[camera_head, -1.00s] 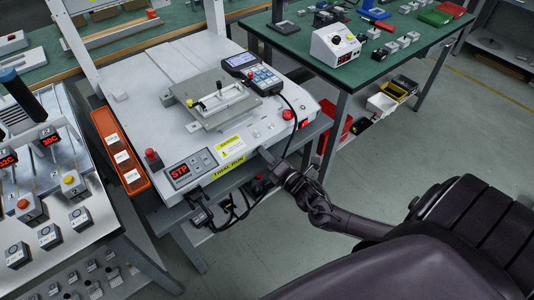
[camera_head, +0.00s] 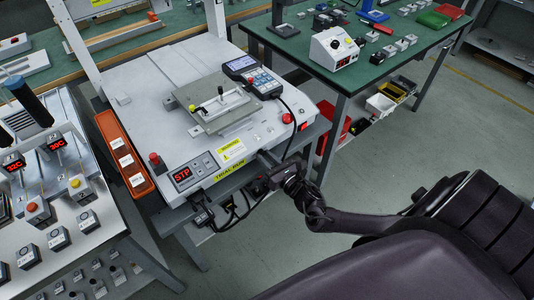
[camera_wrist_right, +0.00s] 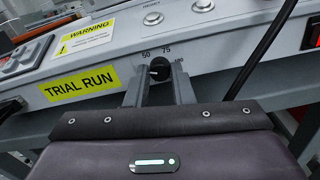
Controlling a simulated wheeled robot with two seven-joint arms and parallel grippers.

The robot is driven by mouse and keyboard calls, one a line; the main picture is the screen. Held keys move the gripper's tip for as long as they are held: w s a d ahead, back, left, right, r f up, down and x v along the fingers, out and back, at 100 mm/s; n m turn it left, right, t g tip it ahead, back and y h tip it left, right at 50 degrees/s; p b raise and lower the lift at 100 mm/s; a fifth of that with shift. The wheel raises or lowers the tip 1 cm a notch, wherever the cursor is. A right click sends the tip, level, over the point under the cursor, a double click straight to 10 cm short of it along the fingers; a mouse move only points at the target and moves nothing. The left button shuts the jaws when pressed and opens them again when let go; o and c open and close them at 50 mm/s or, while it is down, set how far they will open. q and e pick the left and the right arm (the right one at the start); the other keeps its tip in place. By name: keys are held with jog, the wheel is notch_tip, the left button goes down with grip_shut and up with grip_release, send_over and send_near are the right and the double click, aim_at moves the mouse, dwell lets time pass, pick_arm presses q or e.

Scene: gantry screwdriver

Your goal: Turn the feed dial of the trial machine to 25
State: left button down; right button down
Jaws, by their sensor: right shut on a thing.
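The trial machine (camera_head: 140,105) is a pale grey bench unit with a yellow TRIAL RUN label (camera_head: 229,169) on its front; the label also shows in the right wrist view (camera_wrist_right: 80,85). The feed dial (camera_wrist_right: 160,67) is a small black knob on the front panel, under printed marks 50, 75 and one that looks like 100. Its pointer and the 25 mark cannot be made out. My right gripper (camera_wrist_right: 158,82) is shut on the dial from the front. In the head view the right gripper (camera_head: 264,158) hides the dial. My left gripper is not in view.
A red STP display (camera_head: 182,176) and red button (camera_head: 154,158) sit left of the label. A red rocker switch (camera_head: 303,126) is to the right. A black cable (camera_wrist_right: 262,45) hangs beside the gripper.

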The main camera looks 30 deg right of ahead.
jog(key=n+p, duration=0.1)
jog(key=n, duration=0.2)
jog(key=shift+n, duration=0.6)
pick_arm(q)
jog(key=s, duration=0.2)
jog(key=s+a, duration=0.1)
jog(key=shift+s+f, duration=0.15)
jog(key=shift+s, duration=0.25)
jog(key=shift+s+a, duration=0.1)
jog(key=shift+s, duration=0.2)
pick_arm(e)
jog(key=c, duration=1.3)
grip_release()
jog(key=shift+o, duration=0.2)
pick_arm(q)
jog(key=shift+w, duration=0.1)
